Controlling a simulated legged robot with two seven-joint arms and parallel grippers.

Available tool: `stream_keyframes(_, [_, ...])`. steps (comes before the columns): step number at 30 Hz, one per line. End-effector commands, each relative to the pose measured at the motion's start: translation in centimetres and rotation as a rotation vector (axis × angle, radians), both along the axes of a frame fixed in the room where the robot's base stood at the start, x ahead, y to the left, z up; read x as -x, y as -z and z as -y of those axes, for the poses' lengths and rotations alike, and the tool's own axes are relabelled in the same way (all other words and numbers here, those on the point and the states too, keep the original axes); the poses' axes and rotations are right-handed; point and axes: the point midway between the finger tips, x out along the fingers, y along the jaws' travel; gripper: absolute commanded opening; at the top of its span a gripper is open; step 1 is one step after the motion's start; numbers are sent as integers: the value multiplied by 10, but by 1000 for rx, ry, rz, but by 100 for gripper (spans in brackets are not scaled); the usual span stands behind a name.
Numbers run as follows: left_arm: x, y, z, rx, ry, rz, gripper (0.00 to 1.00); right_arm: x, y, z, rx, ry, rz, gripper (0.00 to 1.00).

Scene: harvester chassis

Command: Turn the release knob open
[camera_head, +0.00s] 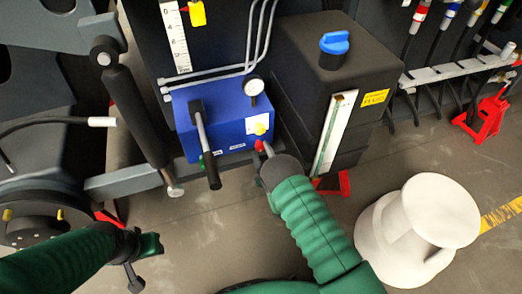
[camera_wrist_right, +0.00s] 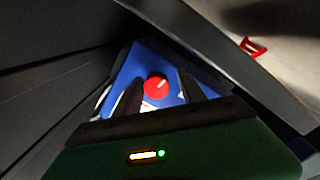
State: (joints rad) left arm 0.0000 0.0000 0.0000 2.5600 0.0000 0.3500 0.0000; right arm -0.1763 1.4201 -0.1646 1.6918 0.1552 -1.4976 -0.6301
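A red knob (camera_head: 259,146) sits at the lower right of the blue box (camera_head: 226,140), just beyond my right gripper (camera_head: 264,156). In the right wrist view the red knob (camera_wrist_right: 156,86), with a pale mark on its face, shows between two dark, spread fingers (camera_wrist_right: 158,92). The right gripper is open; I cannot tell whether the fingers touch the knob. My left gripper (camera_head: 143,255) is low at the left, away from the box; its finger opening is not clear.
A black-handled lever (camera_head: 207,155) stands in front of the blue box, left of the right gripper. A yellow knob (camera_head: 260,129) and a gauge (camera_head: 254,86) are just above. A dark tank with a blue cap (camera_head: 334,43) stands right.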

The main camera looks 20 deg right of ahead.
Motion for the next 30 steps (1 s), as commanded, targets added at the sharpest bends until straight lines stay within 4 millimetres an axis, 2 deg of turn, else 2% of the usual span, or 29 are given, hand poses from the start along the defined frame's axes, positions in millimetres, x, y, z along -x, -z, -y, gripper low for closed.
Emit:
stream_keyframes(10, [0, -1, 0, 0, 0, 0, 36, -1, -6, 0, -1, -1, 13, 56])
stream_keyframes(14, [0, -7, 0, 0, 0, 0, 36, 10, -7, -1, -1, -1, 11, 56])
stream_keyframes(17, [0, -17, 0, 0, 0, 0, 36, 32, -9, -1, 0, -1, 9, 56])
stream_keyframes(27, [0, -44, 0, 0, 0, 0, 36, 131, -7, -1, 0, -1, 5, 56])
stream_keyframes(30, [0, -50, 0, 0, 0, 0, 36, 151, -7, -3, 0, -4, 6, 56])
